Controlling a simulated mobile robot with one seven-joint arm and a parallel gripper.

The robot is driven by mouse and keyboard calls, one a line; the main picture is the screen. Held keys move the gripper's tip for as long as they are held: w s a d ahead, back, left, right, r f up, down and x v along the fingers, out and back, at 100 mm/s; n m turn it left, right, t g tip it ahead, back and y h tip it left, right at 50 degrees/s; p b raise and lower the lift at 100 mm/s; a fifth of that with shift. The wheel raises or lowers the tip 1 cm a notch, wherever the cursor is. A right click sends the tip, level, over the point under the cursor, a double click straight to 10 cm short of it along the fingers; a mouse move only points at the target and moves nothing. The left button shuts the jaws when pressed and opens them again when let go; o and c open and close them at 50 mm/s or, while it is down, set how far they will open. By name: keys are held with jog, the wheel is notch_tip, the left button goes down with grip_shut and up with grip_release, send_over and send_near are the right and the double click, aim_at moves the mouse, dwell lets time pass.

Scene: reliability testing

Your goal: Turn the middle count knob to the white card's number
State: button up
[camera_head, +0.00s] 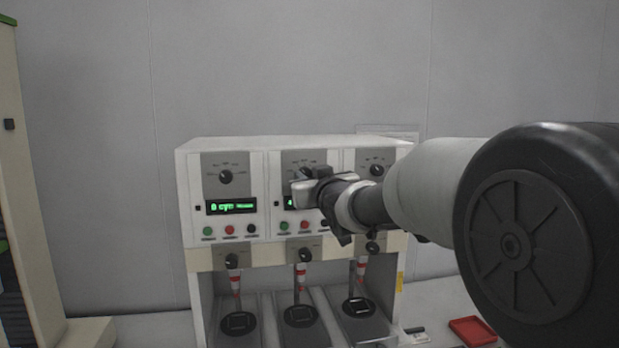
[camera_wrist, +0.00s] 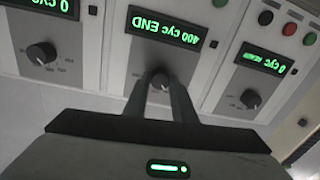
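The middle count knob (camera_wrist: 160,82) is a small dark knob below the middle green display (camera_wrist: 166,27), which reads "400 CYC END" upside down in the wrist view. My gripper (camera_wrist: 161,76) points at the panel with one finger on each side of this knob; the fingers appear closed against it. In the head view my gripper (camera_head: 316,186) is at the middle unit and hides most of its display and part of its dial. A small pale card-like item (camera_head: 414,333) lies on the bench right of the machine; no number on it can be read.
The left unit's knob (camera_head: 225,176) and the right unit's knob (camera_head: 376,170) flank the middle one. Several coloured buttons sit beside the displays. A red tray (camera_head: 472,330) lies at the right. Pale paper (camera_head: 400,130) is on the wall behind.

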jog(key=shift+c, duration=1.4)
jog(key=shift+f+b, duration=0.1)
jog(key=shift+b, duration=0.2)
jog(key=m+b, duration=0.6)
jog(key=m, duration=0.6)
jog(key=m+t+h+b, duration=0.1)
jog(key=m+b, duration=0.6)
jog(key=m, duration=0.5)
jog(key=shift+a+m, duration=0.2)
jog(key=shift+m, duration=0.2)
